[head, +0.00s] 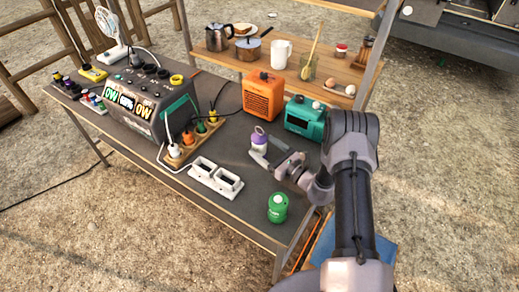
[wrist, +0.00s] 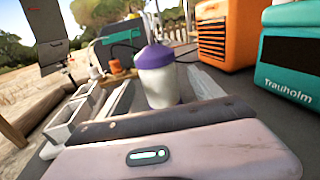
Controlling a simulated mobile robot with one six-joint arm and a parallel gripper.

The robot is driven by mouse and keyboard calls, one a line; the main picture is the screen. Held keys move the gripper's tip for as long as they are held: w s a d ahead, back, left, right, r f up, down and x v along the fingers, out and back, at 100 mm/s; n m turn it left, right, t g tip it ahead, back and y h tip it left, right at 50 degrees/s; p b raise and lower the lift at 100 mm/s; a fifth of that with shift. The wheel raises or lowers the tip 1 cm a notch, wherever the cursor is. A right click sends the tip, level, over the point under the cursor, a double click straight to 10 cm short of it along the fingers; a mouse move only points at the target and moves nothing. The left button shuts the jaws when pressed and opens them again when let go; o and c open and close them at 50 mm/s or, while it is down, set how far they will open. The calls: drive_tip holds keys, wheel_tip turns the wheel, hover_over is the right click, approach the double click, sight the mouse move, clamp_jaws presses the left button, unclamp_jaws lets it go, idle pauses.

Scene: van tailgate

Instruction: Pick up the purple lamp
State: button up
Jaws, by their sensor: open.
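The purple lamp (head: 258,138) is a small lantern with a purple top and base, a pale body and a ring handle on top. It stands upright on the grey table. My gripper (head: 268,150) is at the lamp, with its open fingers on either side of it. In the wrist view the lamp (wrist: 159,78) stands upright between the two pale fingers (wrist: 162,98), and the near part of my gripper hides its lower edge. I cannot tell whether a finger touches it.
An orange heater (head: 263,95) and a teal box (head: 305,118) stand close behind the lamp. A white two-cell holder (head: 216,179) is to the left, a green lantern (head: 278,207) in front. A power station (head: 125,98) and plug strip (head: 192,142) stand farther left.

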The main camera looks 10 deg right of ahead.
sight(259, 143)
drive_tip(key=x, duration=0.3)
drive_tip(key=shift+b, duration=0.3)
drive_tip(key=shift+r, duration=0.1)
clamp_jaws()
